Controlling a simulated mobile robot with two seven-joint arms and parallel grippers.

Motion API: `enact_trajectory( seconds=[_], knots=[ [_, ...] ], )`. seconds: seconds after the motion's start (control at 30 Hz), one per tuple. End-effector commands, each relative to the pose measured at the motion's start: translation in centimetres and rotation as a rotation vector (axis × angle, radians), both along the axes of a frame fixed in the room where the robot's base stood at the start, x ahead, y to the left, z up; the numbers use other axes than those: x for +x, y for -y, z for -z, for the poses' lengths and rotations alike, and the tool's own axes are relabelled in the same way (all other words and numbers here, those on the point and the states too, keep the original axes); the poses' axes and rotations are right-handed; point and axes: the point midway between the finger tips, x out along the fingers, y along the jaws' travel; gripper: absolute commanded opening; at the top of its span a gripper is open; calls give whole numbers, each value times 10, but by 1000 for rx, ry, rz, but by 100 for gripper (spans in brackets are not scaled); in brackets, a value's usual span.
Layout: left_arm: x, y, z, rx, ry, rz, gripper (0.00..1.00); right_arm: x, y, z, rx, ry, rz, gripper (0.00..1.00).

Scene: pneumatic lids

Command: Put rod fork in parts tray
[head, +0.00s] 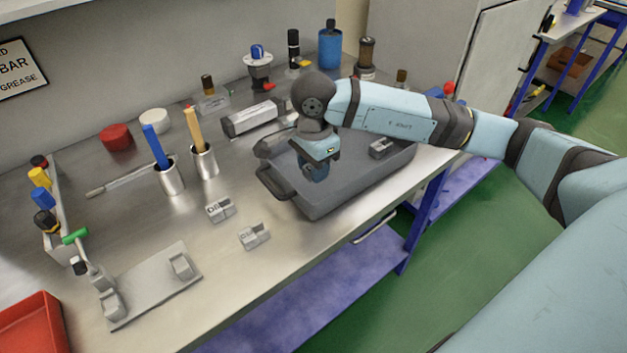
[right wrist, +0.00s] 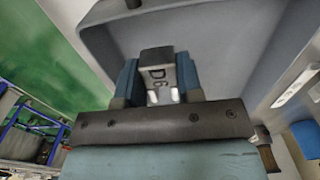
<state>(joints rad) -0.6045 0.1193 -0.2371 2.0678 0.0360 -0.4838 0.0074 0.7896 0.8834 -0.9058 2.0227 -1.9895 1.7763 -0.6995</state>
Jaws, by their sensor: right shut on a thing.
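My right gripper (head: 318,175) points down inside the walls of the grey parts tray (head: 345,197), near its left end. In the right wrist view my right gripper (right wrist: 160,85) is shut on a grey metal block, the rod fork (right wrist: 157,68), with dark "D6" lettering on it. The grey tray (right wrist: 215,35) lies beyond it there. In the head view the held fork is hidden by the fingers; I cannot tell whether it touches the tray floor. A similar grey block (head: 383,147) sits in the tray's far right part. My left gripper is not in view.
Two similar labelled blocks, one (head: 220,209) and another (head: 254,236), stand on the steel bench left of the tray. Metal cups with blue (head: 172,180) and yellow (head: 204,162) handles stand further left. A clamp fixture plate (head: 150,287) lies at the front left.

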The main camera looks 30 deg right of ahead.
Motion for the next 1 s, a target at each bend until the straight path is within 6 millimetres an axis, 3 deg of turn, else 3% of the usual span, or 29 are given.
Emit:
enact_trajectory(
  seconds=[0.37,0.77,0.8,0.9,1.0],
  knots=[
    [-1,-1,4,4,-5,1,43,0,0,43,1,-2,0,9],
    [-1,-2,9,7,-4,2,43,0,0,50,0,0,0,9],
    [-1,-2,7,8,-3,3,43,0,0,49,0,0,0,41],
    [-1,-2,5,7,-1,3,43,0,0,48,0,0,0,59],
    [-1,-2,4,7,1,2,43,0,0,48,0,0,0,59]
  ],
)
